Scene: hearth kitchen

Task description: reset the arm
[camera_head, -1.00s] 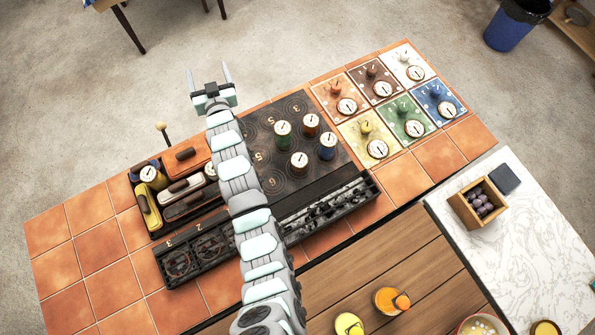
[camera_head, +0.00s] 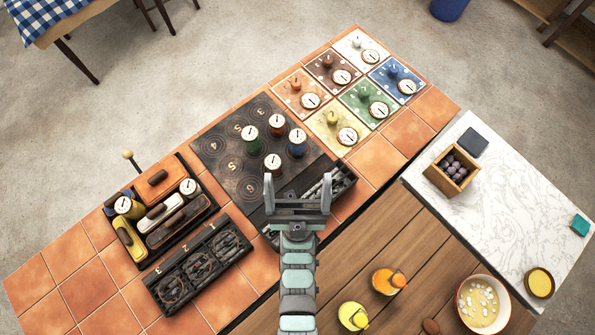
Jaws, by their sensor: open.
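My gripper (camera_head: 298,190) is open, with its two fingers spread apart and nothing between them. It is above the front edge of the dark stove plate (camera_head: 215,150), and my arm reaches up to it from the bottom of the picture. It hides part of the black rack (camera_head: 340,183) at the stove's front.
Several small canisters stand on the stove plate, such as a green one (camera_head: 273,163). A black tray (camera_head: 181,233) of lidded boxes stands left. Coloured tiles with dials (camera_head: 345,137) lie at the back right. Bottles (camera_head: 353,315) and a bowl (camera_head: 483,303) stand at the front.

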